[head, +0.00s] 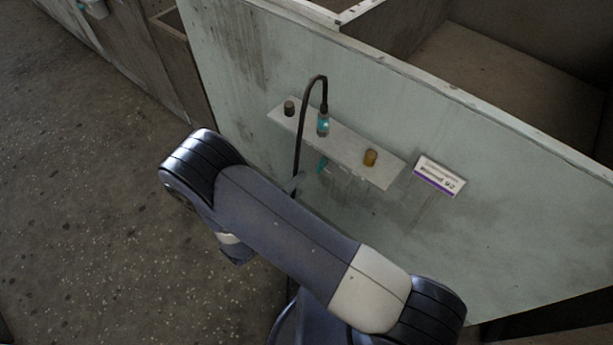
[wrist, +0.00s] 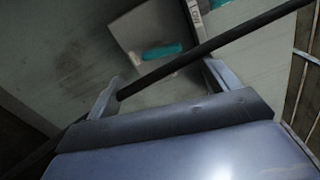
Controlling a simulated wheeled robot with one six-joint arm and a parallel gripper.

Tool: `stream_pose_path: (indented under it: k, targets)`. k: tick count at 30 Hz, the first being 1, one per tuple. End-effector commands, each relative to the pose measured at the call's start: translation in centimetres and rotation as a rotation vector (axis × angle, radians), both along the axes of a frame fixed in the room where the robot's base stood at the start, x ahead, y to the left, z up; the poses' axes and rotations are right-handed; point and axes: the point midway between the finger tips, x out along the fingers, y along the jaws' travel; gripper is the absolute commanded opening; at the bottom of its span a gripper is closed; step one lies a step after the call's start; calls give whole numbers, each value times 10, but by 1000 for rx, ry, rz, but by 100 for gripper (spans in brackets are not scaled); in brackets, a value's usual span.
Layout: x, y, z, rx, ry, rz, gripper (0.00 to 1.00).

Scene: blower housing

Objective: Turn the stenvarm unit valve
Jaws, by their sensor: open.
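A pale plate (head: 345,152) on the panel carries a dark knob (head: 289,108), a teal fitting (head: 323,124) with a black hose, and an amber knob (head: 370,157). A teal handle-like part (head: 321,164) shows just below the plate; I cannot tell which part is the valve. In the wrist view a teal part (wrist: 162,52) lies beyond my fingertips. My gripper (wrist: 160,82) is open, with no teal part between its fingers. The black hose (wrist: 205,48) crosses the space in front of or between the fingers. In the head view my arm hides most of the gripper.
The pale green panel (head: 480,235) stands upright behind the plate. A white label with a purple stripe (head: 439,175) is right of the plate; its small text is unclear. The black hose loops up and hangs down near my arm. Speckled floor (head: 80,200) is open at left.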

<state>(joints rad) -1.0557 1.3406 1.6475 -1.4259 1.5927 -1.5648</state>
Motion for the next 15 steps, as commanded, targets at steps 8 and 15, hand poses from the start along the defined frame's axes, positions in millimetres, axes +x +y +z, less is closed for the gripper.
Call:
stream_pose_path:
  k: [8, 15]
  targets:
    - [-18, 15, 0, 0, 0, 0, 84]
    - [-19, 15, 0, -1, 0, -1, 84]
